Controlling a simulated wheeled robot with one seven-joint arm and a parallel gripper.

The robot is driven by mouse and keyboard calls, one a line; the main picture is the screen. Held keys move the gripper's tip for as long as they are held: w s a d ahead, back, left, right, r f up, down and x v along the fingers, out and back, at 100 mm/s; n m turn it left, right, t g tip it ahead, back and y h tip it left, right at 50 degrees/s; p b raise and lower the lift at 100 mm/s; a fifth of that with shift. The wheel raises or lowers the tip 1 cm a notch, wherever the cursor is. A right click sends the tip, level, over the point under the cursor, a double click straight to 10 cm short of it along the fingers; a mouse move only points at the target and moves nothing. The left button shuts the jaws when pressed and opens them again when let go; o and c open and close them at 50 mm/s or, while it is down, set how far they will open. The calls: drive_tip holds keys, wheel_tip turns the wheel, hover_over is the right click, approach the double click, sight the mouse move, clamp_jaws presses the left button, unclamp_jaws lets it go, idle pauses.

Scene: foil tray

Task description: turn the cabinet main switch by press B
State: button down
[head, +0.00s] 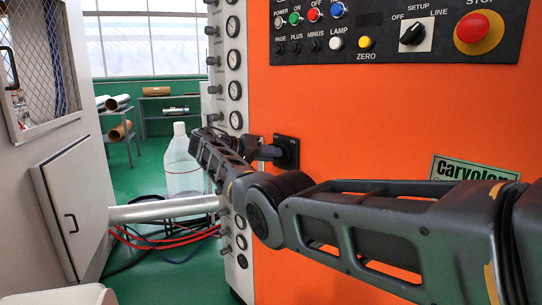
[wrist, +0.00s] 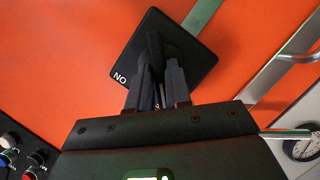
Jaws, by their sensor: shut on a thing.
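The main switch (head: 290,150) is a black square plate on the orange cabinet front (head: 350,110), left of centre in the head view. In the wrist view the switch plate (wrist: 198,60) shows tilted, with white letters at its left corner that read "NO" from this side. A dark raised handle (wrist: 154,45) stands out from its middle. My gripper (wrist: 157,75) is shut on this handle, one finger on each side. In the head view my gripper (head: 266,152) reaches the switch from the left; its fingers partly hide the handle. The handle's exact angle is hard to tell.
Above is a black control panel (head: 380,52) with buttons, a selector knob and a red stop button (head: 478,30). A strip of gauges (head: 235,90) runs down the cabinet's left edge. A clear bottle (head: 182,165), hoses and a grey cabinet (head: 75,190) stand further left.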

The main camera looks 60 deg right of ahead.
drive_tip(key=c, duration=1.1)
unclamp_jaws()
drive_tip(key=shift+c, duration=0.2)
drive_tip(key=shift+w+a, duration=0.1)
drive_tip(key=b+v, duration=0.1)
drive_tip(key=v, duration=0.6)
drive_tip(key=shift+a, duration=0.25)
drive_tip(key=shift+w+r, duration=0.1)
